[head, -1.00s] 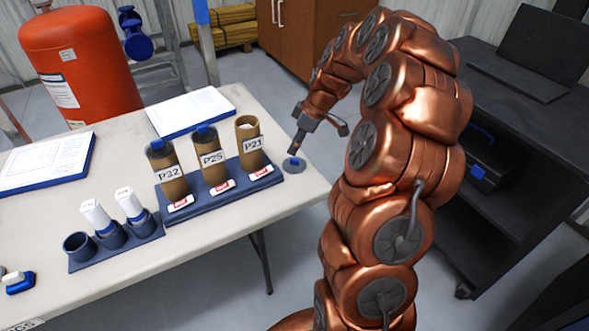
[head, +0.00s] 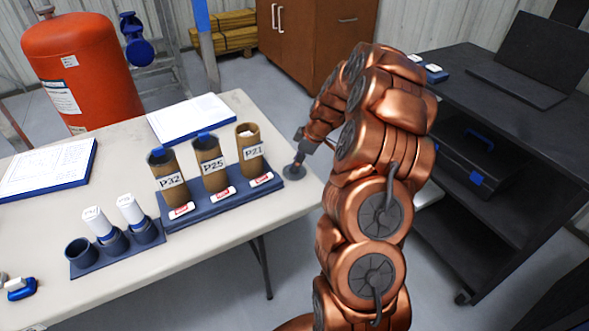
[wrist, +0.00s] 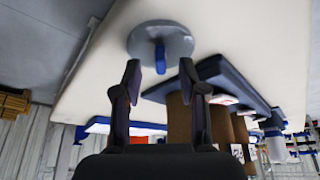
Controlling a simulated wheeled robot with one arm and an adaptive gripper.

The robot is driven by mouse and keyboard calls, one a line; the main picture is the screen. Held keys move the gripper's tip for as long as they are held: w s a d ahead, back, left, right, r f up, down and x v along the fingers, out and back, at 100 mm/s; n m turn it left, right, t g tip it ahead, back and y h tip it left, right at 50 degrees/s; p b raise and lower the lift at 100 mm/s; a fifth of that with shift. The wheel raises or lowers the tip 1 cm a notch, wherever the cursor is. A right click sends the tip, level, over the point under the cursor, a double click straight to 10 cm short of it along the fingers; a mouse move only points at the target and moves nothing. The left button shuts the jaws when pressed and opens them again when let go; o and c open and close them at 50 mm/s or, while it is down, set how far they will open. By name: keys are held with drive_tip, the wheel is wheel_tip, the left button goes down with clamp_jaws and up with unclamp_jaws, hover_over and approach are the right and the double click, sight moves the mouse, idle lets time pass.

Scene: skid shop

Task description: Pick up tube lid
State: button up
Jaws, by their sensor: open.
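The tube lid is a grey disc with a blue handle. In the head view the lid (head: 294,172) lies flat on the table near its right edge, its handle hidden by my gripper (head: 298,160). In the wrist view the lid (wrist: 175,44) is just beyond the fingertips, its blue handle lined up with the gap between them. My gripper (wrist: 160,74) is open and empty. Of the cardboard tubes, P21 (head: 250,153) stands open at the top, without a lid. P25 (head: 211,170) and P32 (head: 167,183) show blue on top.
The tubes stand in a blue rack (head: 225,202) just left of the lid. A smaller rack (head: 118,243) with white containers is further left. Papers on a blue board (head: 190,116) lie behind. A dark cart (head: 484,217) stands to the right.

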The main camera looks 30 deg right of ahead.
drive_tip(key=shift+w+a+f, duration=0.15)
drive_tip(key=shift+a+f, duration=0.05)
drive_tip(key=shift+f, duration=0.4)
clamp_jaws()
drive_tip(key=shift+r, duration=0.15)
